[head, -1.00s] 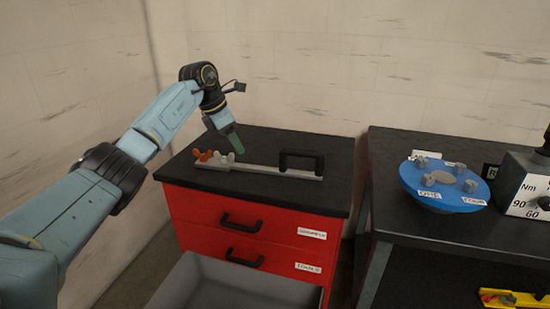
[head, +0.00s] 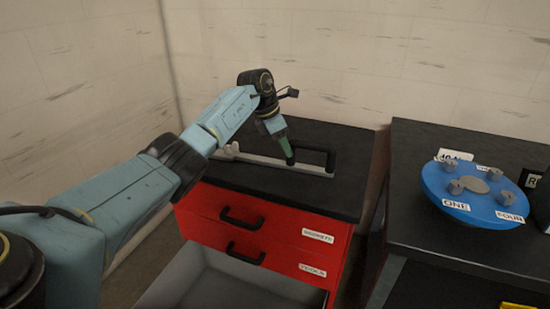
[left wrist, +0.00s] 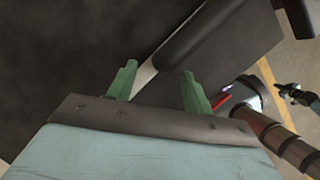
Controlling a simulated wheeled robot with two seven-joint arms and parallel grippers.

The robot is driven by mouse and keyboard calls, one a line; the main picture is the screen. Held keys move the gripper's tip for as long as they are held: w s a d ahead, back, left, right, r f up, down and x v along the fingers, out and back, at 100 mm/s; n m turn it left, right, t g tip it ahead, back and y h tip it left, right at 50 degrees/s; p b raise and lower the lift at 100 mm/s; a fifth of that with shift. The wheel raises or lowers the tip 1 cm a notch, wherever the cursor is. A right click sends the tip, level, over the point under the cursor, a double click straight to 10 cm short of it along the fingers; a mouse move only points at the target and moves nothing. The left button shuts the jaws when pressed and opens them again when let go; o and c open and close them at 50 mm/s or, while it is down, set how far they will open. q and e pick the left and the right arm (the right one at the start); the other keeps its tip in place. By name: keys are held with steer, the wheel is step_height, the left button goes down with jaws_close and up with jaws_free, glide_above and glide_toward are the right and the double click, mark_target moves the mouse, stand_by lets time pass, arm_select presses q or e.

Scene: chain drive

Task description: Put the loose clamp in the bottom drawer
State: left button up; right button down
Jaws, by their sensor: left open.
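The loose clamp (head: 258,158), a long pale bar with a black handle (head: 331,158) at its right end, lies on the black cabinet top. Its left end is partly hidden behind my left arm. My left gripper (head: 290,158) points down over the handle end, its fingers open and empty. In the left wrist view the green fingertips (left wrist: 157,80) are apart, with the black handle (left wrist: 190,28) just beyond them; I cannot tell whether they touch it. The bottom drawer (head: 215,283) is pulled open, grey inside and empty where visible.
Two red drawers (head: 262,222) above the open one are shut, with black handles and white labels. To the right, across a narrow gap, a dark bench (head: 415,205) holds a blue round fixture (head: 470,208). A wall stands close behind.

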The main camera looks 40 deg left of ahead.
mark_target(289, 164)
arm_select(q)
steer(key=b+x, duration=0.1)
steer(key=x, duration=0.3)
steer(key=shift+w+d+f, duration=0.15)
steer(key=shift+f, duration=0.05)
steer(key=shift+w+d+f, duration=0.1)
steer(key=shift+f, duration=0.2)
arm_select(e)
steer(key=w, duration=0.2)
steer(key=w+r, duration=0.1)
steer(key=shift+w+a+r, duration=0.1)
steer(key=shift+w+a, duration=0.15)
steer(key=shift+w, duration=0.1)
arm_select(q)
jaws_close()
